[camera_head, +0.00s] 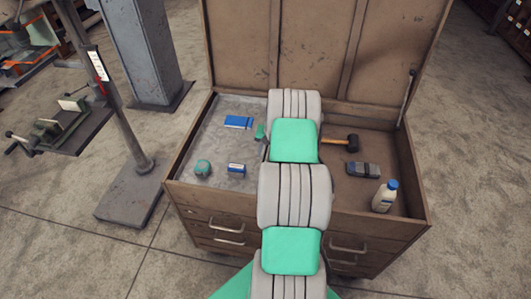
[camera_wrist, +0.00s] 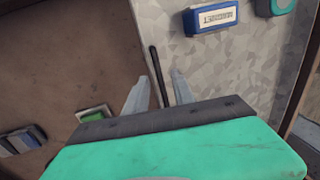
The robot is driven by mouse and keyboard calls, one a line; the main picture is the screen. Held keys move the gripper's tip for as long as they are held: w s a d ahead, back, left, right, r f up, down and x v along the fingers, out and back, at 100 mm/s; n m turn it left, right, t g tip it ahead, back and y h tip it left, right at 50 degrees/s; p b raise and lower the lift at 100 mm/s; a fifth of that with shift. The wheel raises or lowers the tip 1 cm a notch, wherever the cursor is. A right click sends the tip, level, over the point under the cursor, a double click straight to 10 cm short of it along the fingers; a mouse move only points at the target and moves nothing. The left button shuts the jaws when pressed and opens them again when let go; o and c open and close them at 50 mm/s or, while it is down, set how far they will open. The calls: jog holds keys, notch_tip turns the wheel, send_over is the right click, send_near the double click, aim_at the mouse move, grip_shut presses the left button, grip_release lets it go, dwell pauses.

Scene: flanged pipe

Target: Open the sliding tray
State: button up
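The sliding tray (camera_head: 215,120) is a grey metal tray in the left part of an open brown tool chest. In the wrist view its grey bottom (camera_wrist: 240,60) is on the right. A thin dark bar (camera_wrist: 153,58), seemingly the tray's handle, runs along the tray's brown-side edge. My gripper (camera_wrist: 159,75) is open, with its two pale fingers on either side of the bar and gaps visible between. Whether the fingers reach down past the bar is unclear. In the head view my arm hides most of the gripper and the middle of the chest.
On the tray are a blue flat box (camera_head: 238,122), a small blue box (camera_head: 236,169) and a teal round item (camera_head: 203,168). The brown compartment at right holds a mallet (camera_head: 342,143), a grey-blue block (camera_head: 363,170) and a white bottle (camera_head: 385,196). The raised lid (camera_head: 315,40) stands behind.

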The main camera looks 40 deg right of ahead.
jog(key=shift+c, duration=0.2)
grip_shut()
jog(key=shift+r, duration=0.1)
dwell(1.0)
